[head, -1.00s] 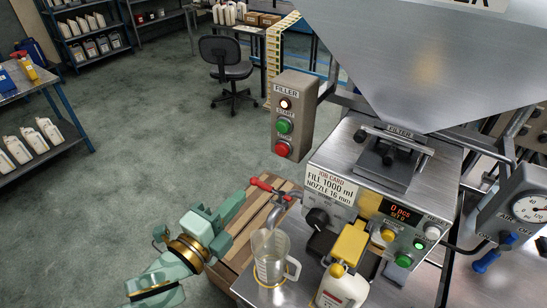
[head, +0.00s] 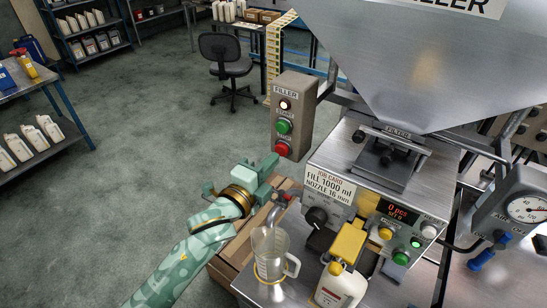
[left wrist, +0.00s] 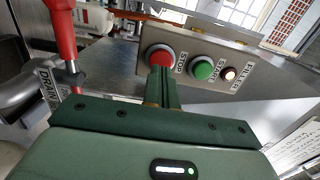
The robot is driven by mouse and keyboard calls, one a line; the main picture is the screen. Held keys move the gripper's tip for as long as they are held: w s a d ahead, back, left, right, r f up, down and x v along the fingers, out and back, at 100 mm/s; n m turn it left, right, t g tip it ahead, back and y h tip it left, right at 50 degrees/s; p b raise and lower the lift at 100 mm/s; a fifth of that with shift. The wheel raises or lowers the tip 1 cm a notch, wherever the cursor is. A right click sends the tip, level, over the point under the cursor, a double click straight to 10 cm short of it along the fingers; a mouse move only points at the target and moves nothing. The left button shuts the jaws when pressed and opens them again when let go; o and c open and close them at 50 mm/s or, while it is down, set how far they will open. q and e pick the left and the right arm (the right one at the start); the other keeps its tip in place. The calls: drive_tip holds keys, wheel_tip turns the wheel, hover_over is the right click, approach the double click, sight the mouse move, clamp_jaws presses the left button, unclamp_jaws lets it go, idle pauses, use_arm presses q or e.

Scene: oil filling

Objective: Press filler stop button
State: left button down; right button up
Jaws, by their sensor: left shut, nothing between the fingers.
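The filler control box (head: 292,113) is a grey panel labelled FILLER with a lit lamp (head: 285,104) at the top. Below the lamp are a green button (head: 284,126) and a red stop button (head: 282,149). My left gripper (head: 272,163) is shut and empty, just below and left of the red button in the head view. In the left wrist view, its closed fingers (left wrist: 161,88) point at the red button (left wrist: 159,57) and overlap its lower edge; I cannot tell whether they touch. The green button (left wrist: 202,68) is beside it. My right gripper is not in view.
The filling machine with its hopper (head: 410,60) stands to the right. A red drain handle (left wrist: 64,35) is left in the wrist view. Open floor lies left.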

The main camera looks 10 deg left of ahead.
use_arm(q)
drive_tip(key=shift+x, duration=0.8)
drive_tip(key=shift+w, duration=0.1)
